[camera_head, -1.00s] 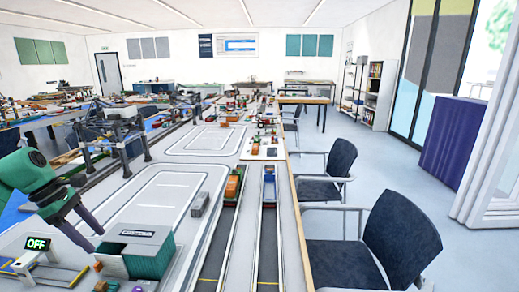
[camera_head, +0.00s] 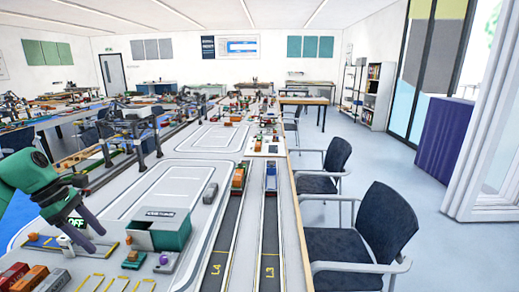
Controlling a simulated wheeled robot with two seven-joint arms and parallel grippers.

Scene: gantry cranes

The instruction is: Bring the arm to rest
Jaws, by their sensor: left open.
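My left arm, green, comes in from the left edge. The fingers point down and to the right, left of a green-and-grey box (camera_head: 172,232) on the table, and are apart from that box. I cannot tell how high they are above the table. My right gripper is not in view.
The long grey table (camera_head: 135,203) carries lanes marked L4 and L3, an orange block (camera_head: 238,178) and a blue block (camera_head: 271,177). Container-like blocks (camera_head: 30,278) stand front left. A gantry frame (camera_head: 133,125) stands farther back. Chairs (camera_head: 375,230) line the right side; open floor lies beyond.

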